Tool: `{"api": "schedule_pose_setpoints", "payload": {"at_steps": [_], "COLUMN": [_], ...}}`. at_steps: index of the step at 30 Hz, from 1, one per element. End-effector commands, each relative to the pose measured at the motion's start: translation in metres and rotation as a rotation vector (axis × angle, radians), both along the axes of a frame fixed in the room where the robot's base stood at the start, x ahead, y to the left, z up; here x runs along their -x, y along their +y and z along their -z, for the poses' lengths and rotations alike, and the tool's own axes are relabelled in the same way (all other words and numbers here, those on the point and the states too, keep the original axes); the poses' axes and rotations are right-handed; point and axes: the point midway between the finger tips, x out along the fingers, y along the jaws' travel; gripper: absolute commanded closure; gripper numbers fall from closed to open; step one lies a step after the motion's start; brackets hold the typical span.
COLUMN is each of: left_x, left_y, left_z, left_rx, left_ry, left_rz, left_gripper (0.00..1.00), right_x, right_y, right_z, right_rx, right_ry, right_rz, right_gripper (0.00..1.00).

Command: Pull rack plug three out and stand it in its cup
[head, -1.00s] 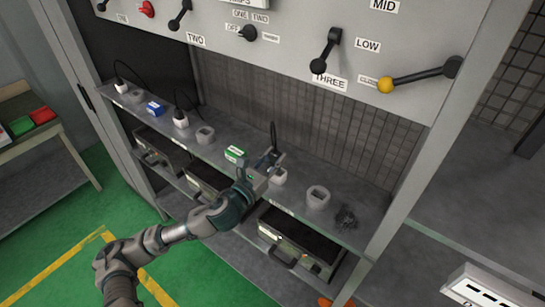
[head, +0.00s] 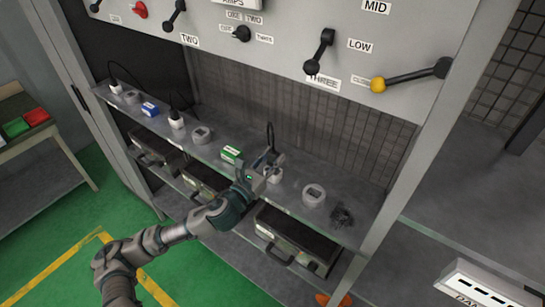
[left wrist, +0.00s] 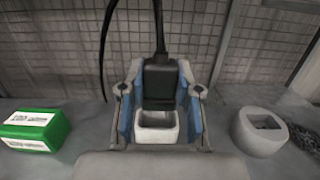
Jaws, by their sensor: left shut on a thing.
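Rack plug three (left wrist: 160,85) is black, with a cord rising from its top. It is upright between the blue-padded fingers of my left gripper (left wrist: 158,112), which is shut on it. Just below the plug's body is a pale square socket block (left wrist: 157,126); I cannot tell whether the plug is still seated in it. In the head view my left gripper (head: 262,167) is at this block (head: 275,174) on the shelf. A round grey cup (head: 313,195) stands to the right, and it shows in the left wrist view (left wrist: 258,132). My right gripper is not in view.
A green box (head: 231,154) stands left of the gripper. Farther left are another cup (head: 202,135), another plug (head: 176,121) and a blue box (head: 150,109). A dark tangled item (head: 342,216) lies right of the cup. The panel with levers overhangs the shelf (head: 290,190).

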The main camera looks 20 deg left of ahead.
Motion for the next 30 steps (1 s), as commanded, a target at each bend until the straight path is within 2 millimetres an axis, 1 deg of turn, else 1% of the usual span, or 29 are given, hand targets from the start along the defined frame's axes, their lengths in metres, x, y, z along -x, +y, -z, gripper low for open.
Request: {"api": "schedule_pose_setpoints", "payload": {"at_steps": [3,14,30], "left_x": [0.0,0.0,0.0], "left_y": [0.001,0.001,0.001], "left_z": [-0.001,0.001,0.014], "left_rx": [0.0,0.0,0.0], "left_ry": [0.0,-0.001,-0.001], "left_rz": [0.0,0.0,0.0], "left_gripper": [1.0,1.0,1.0], "right_x": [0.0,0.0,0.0], "right_y": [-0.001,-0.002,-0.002], "right_z": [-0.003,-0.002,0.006], "right_rx": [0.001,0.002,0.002], "right_ry": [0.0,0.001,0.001], "right_rz": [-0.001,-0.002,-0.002], "right_gripper": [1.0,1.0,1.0]}}
